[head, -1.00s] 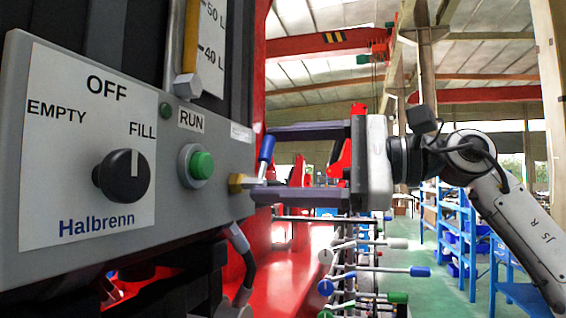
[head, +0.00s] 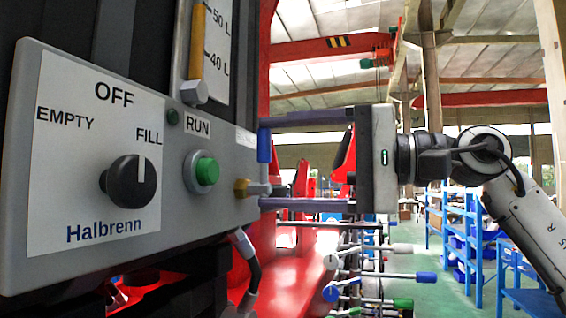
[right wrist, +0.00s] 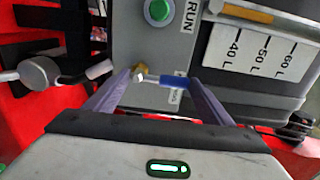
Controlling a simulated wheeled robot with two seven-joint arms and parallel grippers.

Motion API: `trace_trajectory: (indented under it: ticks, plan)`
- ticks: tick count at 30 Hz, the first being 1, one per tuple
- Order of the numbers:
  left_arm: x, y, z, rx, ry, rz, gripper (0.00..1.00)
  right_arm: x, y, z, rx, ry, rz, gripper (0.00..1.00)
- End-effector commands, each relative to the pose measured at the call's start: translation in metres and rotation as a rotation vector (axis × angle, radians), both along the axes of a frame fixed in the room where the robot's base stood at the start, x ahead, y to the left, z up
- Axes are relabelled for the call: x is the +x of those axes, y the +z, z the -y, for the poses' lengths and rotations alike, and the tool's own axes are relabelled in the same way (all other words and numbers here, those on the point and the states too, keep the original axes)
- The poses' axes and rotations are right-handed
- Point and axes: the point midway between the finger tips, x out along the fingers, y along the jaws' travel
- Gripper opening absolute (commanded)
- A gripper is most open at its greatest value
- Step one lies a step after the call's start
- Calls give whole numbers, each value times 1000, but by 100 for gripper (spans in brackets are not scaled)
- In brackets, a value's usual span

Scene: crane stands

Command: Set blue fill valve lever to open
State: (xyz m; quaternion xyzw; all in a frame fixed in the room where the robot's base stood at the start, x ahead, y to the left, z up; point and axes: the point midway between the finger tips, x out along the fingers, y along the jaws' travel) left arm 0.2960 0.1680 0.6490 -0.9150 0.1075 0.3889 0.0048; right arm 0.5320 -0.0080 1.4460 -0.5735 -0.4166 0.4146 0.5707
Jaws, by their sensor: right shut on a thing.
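The blue fill valve lever (head: 264,144) sits at the right edge of the grey control panel (head: 222,212), on a brass valve body (head: 241,188). Its blue handle points straight up in the head view. My right gripper (head: 263,162) reaches in from the right, one finger above and one below, shut on the lever. In the right wrist view the blue handle (right wrist: 174,82) lies crosswise between the two fingers (right wrist: 160,84), its tip against the right finger. My left gripper is not in view.
The panel carries a black selector knob (head: 131,182) pointing to FILL and a green RUN button (head: 207,170). Below the gripper stand several levers with coloured ends, one blue (head: 426,277). Blue shelves (head: 460,235) stand farther right. A hose (head: 250,263) hangs under the valve.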

Motion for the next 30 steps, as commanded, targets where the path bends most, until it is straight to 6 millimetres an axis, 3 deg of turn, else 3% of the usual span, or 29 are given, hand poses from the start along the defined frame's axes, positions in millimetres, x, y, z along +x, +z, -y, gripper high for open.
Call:
trace_trajectory:
  ticks: [13, 14, 16, 25, 30]
  plan:
    - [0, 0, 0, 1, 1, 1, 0, -1, -1, 0, -7, 0, 17, 35]
    - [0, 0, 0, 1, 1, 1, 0, -1, -1, 0, -7, 0, 16, 80]
    - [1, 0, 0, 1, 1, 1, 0, -1, -1, 0, -6, 0, 15, 92]
    - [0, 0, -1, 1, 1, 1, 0, -1, 0, 0, -5, 0, 11, 95]
    - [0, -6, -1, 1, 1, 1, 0, -5, -2, 15, -3, -2, 10, 95]
